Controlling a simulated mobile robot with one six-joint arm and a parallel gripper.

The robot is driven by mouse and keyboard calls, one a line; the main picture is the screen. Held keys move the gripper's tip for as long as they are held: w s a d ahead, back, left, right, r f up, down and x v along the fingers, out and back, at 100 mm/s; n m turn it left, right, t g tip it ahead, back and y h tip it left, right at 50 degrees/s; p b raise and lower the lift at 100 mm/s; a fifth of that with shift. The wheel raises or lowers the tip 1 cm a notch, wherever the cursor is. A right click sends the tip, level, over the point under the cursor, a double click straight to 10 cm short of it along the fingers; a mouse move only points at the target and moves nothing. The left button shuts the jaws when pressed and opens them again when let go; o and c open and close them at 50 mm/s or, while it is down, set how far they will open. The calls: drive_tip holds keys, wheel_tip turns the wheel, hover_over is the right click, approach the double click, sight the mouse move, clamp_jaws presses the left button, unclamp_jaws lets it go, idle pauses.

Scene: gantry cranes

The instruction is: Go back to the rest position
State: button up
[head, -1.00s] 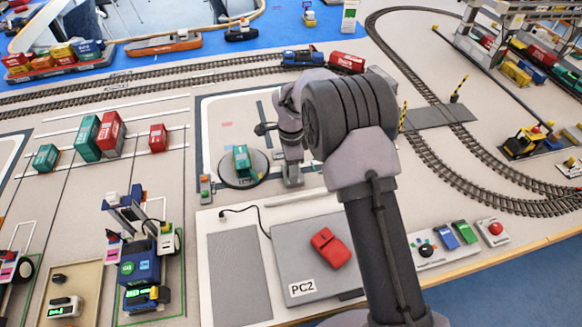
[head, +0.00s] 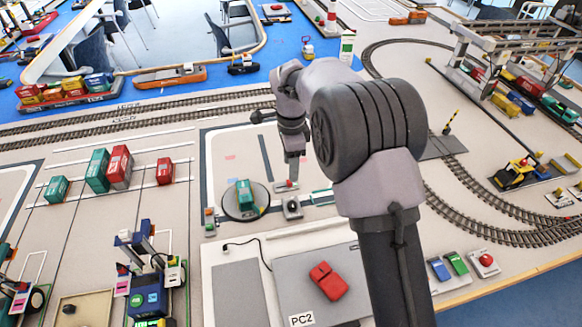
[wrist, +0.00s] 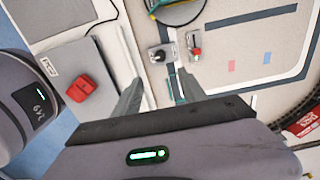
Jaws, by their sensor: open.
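My gripper (head: 291,184) hangs pointing down above the layout board, just right of a round turntable (head: 232,213) bearing a green container (head: 245,196). In the wrist view, its two fingers (wrist: 158,92) are spread apart with nothing between them. Beyond the fingertips stand a small grey block with a dark knob (wrist: 163,53) and a small block with a red top (wrist: 194,44). My forearm hides part of the board and track behind it.
A grey PC2 unit (head: 290,275) with a red object (head: 328,281) on it lies in front. Red and green containers (head: 98,170) stand at left. A yellow vehicle (head: 513,173) and a gantry crane (head: 500,50) are at right. Railway tracks (head: 150,106) run behind.

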drive_tip(key=s+d+r+n+t+y, duration=0.1)
drive_tip(key=s+d+r+n+t, duration=0.15)
drive_tip(key=s+d+r, duration=0.45)
drive_tip(key=s+d+r+n+t+y, duration=0.1)
drive_tip(key=s+d+r+n, duration=0.2)
drive_tip(key=s+r, duration=0.7)
drive_tip(key=s+d+n+t, duration=0.2)
drive_tip(key=s+n, duration=0.3)
drive_tip(key=s, duration=0.9)
drive_tip(key=shift+d+f, duration=0.4)
drive_tip(key=shift+f, duration=0.05)
